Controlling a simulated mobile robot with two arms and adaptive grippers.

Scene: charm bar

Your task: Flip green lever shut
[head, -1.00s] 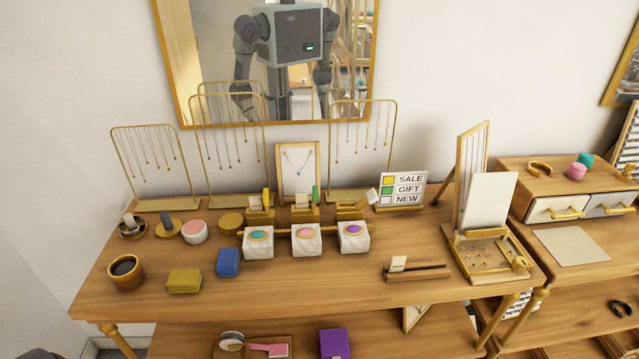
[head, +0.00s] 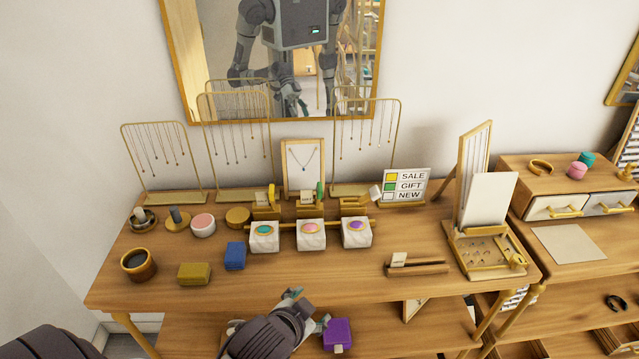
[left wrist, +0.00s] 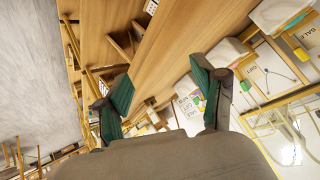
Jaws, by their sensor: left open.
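The green lever (head: 320,190) stands upright on a small gold stand at the back of the table, between a yellow lever (head: 271,194) and a white-tipped lever (head: 375,192). A white block with a pink stone (head: 311,237) sits in front of it. My left gripper (head: 311,308) is over the table's front edge, well short of the lever and apart from it. It is open and empty. Its two teal-padded fingers are spread in the left wrist view (left wrist: 160,75). My right gripper is not in view.
White blocks with teal (head: 264,238) and purple (head: 356,234) stones flank the pink one. Blue (head: 235,256) and yellow (head: 195,274) boxes and a cup (head: 138,265) stand left. A SALE/GIFT/NEW sign (head: 404,187) stands right. The front middle of the tabletop is clear.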

